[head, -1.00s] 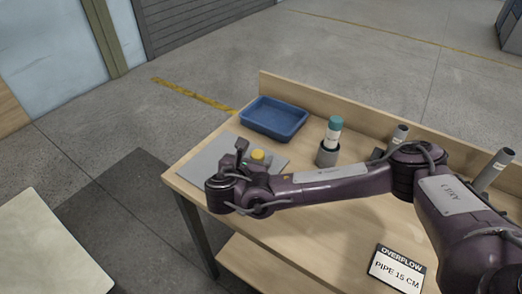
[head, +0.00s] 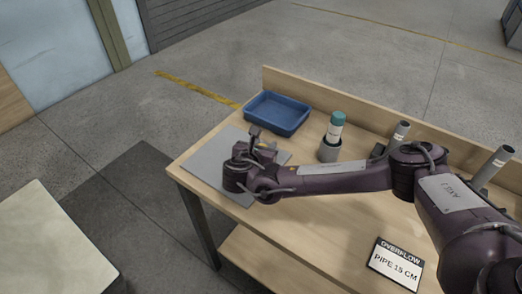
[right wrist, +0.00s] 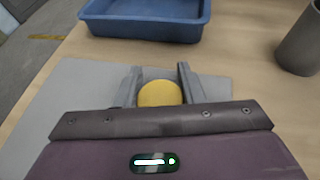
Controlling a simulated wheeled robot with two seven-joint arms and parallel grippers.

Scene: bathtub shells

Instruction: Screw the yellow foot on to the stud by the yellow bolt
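The yellow foot (right wrist: 160,93) shows as a round yellow top between the fingers of my right gripper (right wrist: 159,84) in the right wrist view. One finger stands close on each side of it; I cannot tell whether they press on it. I cannot make out the stud or the yellow bolt. My left gripper is not in view.
A blue tray (head: 277,113) stands at the back of the table, beyond the mat. Grey pipes (head: 492,168) stand further right. An overflow sign (head: 396,266) lies at the front.

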